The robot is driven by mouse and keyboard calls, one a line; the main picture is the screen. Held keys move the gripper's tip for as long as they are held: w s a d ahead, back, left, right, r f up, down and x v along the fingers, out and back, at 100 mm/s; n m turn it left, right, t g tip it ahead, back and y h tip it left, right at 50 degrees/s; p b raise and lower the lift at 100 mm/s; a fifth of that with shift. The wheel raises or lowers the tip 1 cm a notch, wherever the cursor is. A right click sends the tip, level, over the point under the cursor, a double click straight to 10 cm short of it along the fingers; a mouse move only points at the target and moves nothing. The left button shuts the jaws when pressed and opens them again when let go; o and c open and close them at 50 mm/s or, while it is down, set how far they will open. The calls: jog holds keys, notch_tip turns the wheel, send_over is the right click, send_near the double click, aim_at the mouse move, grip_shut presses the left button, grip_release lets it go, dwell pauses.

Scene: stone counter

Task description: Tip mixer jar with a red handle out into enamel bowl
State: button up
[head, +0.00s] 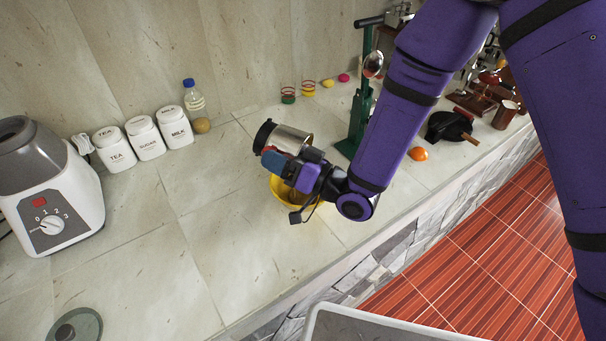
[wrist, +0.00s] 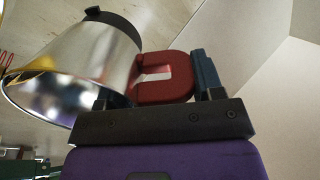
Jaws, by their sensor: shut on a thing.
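The mixer jar (head: 292,138) is a shiny metal cup with a black band at one end. In the head view it is tipped onto its side, black end to the left, above the yellow enamel bowl (head: 287,193). My gripper (head: 277,163) is shut on the jar's red handle, which shows in the wrist view (wrist: 165,88) beside the metal jar body (wrist: 80,65). The bowl stands on the counter, partly hidden by my gripper. I cannot see the jar's inside or the bowl's contents.
A mixer base (head: 55,195) stands at the left. White TEA (head: 115,150), SUGAR (head: 146,139) and MILK (head: 174,128) canisters and a bottle (head: 194,98) stand by the wall. A green stand (head: 360,118) is right of the jar. The counter left of the bowl is clear.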

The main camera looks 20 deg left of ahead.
jog(key=shift+s+d+f+t+y+p, duration=0.1)
jog(key=shift+s+d+t+y+p, duration=0.05)
jog(key=shift+d+y+p, duration=0.7)
jog(key=shift+s+d+t+y+p, duration=0.15)
jog(key=shift+d+y+p, duration=0.45)
jog(key=shift+p, duration=0.45)
dwell(0.7)
jog(key=shift+w+a+r+h, duration=0.1)
jog(key=shift+a+r+h, duration=0.05)
jog(key=shift+a+h, duration=0.35)
jog(key=shift+w+a+r+h, duration=0.15)
jog(key=shift+a+h, duration=0.2)
jog(key=shift+a, duration=0.2)
jog(key=a+h, duration=0.1)
jog(key=a+g+h, duration=0.1)
jog(key=shift+w+f+h, duration=0.2)
jog(key=shift+w+h, duration=0.1)
jog(key=shift+a, duration=0.15)
